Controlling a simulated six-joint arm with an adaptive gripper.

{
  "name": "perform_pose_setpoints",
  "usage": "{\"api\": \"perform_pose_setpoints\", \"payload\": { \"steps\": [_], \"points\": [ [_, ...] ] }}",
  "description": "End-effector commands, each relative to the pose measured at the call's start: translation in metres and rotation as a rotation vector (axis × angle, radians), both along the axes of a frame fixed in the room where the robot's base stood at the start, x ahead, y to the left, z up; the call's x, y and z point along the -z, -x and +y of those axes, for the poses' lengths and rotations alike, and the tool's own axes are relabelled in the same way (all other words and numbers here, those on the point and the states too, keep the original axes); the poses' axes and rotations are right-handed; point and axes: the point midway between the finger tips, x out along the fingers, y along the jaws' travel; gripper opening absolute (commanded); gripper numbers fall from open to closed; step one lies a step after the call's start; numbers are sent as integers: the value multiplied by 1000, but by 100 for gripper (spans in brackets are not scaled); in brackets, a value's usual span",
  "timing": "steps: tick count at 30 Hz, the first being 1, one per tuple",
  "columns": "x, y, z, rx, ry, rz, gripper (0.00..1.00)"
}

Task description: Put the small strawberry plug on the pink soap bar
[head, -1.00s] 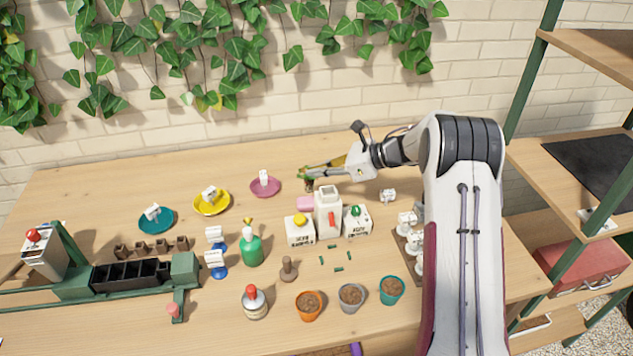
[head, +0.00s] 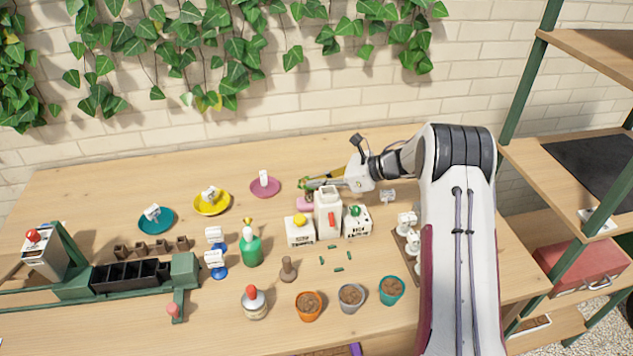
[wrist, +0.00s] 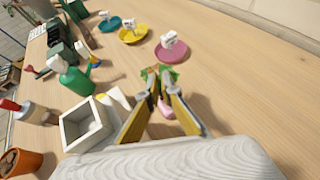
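My gripper (head: 307,184) reaches in from the right, low over the back middle of the table. In the wrist view its yellow fingers (wrist: 160,84) close in on a small plant with green leaves, the strawberry plug (wrist: 162,72). The leaves show at the fingertips; its root part is mostly hidden. The pink soap bar (head: 304,203) lies just in front of the fingertips in the head view, left of the tall white container. In the wrist view the soap (wrist: 166,110) shows between the fingers. I cannot tell whether the plug touches it.
A tall white container (head: 328,207) stands close beside the soap, with white boxes (head: 300,234) (head: 357,227) in front. A pink saucer (head: 265,188) is left of the gripper. A green spray bottle (head: 251,250) stands front left. The table behind is clear.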

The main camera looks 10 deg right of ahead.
Motion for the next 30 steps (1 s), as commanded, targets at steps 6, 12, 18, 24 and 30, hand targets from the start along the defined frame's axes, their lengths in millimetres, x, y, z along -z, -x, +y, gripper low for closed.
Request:
{"api": "perform_pose_setpoints", "payload": {
  "steps": [6,12,18,24,30],
  "points": [
    [3,0,0,0,0,0,7],
    [3,0,0,0,0,0,11],
    [2,0,0,0,0,0,11],
    [-3,2,-5,1,0,0,11],
    [-14,11,-22,2,1,-2,11]
  ]
}}
